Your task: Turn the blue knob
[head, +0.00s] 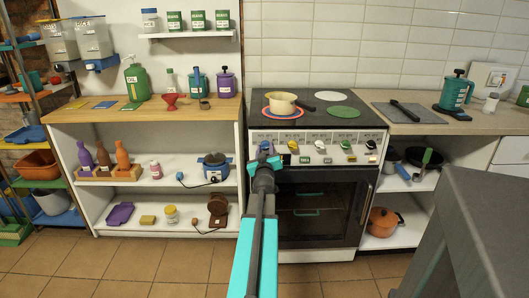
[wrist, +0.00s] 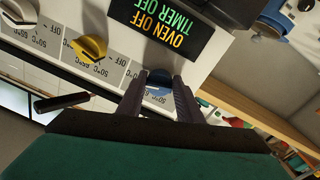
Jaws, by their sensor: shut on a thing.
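The blue knob (head: 265,146) is at the left end of the stove's front panel. In the wrist view the blue knob (wrist: 159,76) shows dark blue between the fingertips, partly hidden by them. My gripper (head: 264,163) reaches up to the panel from the front. In the wrist view my gripper (wrist: 158,88) is shut on the blue knob, one finger on each side. The knob's pointer is hidden, so its angle cannot be told.
A yellow knob (wrist: 90,48) and a white knob (wrist: 20,11) sit beside it on the panel. A cream pan (head: 282,103) stands on the hob above. The oven door (head: 318,205) is closed below. Open shelves (head: 145,160) stand to the left.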

